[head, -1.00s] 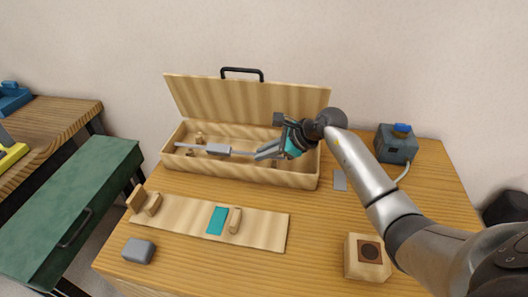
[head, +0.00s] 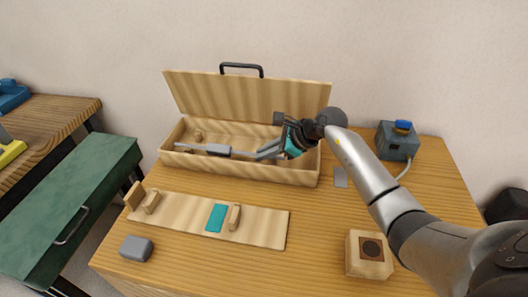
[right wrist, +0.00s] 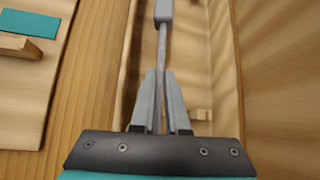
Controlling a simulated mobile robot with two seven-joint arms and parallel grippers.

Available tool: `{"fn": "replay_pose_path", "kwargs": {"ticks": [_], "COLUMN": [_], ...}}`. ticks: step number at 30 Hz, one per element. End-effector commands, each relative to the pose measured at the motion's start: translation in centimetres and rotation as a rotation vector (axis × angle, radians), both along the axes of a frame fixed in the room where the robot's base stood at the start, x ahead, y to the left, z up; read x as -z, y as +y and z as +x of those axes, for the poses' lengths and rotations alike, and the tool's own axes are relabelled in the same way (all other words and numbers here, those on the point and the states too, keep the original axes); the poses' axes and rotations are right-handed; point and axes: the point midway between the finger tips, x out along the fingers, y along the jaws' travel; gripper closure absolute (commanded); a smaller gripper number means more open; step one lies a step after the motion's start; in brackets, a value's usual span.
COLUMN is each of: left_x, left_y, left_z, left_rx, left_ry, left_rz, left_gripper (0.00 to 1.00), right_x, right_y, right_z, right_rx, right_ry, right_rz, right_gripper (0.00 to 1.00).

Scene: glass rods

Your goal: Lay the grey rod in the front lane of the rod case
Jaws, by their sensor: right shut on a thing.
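The grey rod (head: 219,150), with a thicker grey block at its middle, lies lengthwise over the front part of the open wooden rod case (head: 240,171). My right gripper (head: 262,152) is shut on the rod's right end. In the right wrist view the rod (right wrist: 164,45) runs straight away from the fingertips (right wrist: 162,80), close along the case's front wall (right wrist: 127,70). I cannot tell whether the rod rests on its supports or hangs just above them. My left gripper is not in view.
A wooden board (head: 180,216) with pegs and a teal patch (head: 216,218) lies in front of the case. A grey block (head: 136,249), a wooden box (head: 368,256) and a blue-grey device (head: 397,141) stand on the table. The case lid (head: 240,98) stands open behind.

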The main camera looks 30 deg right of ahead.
Motion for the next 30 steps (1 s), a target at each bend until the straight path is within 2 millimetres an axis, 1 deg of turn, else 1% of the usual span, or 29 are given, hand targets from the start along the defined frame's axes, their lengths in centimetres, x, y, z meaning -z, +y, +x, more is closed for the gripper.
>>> {"fn": "replay_pose_path", "kwargs": {"ticks": [16,25,26,30], "left_x": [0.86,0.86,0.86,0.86], "left_y": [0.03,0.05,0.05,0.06], "left_z": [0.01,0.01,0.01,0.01], "left_rx": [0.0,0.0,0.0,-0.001], "left_ry": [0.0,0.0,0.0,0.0], "left_rz": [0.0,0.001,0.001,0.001], "left_gripper": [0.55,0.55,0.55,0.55], "right_x": [0.74,0.73,0.73,0.75], "right_y": [-0.03,-0.01,-0.01,-0.01], "right_z": [0.03,0.03,0.03,0.02], "right_rx": [0.0,0.0,0.0,0.0], "right_ry": [-0.003,-0.002,-0.002,-0.002], "right_rz": [-0.001,0.0,0.0,0.0], "right_gripper": [1.0,1.0,0.84,0.68]}}
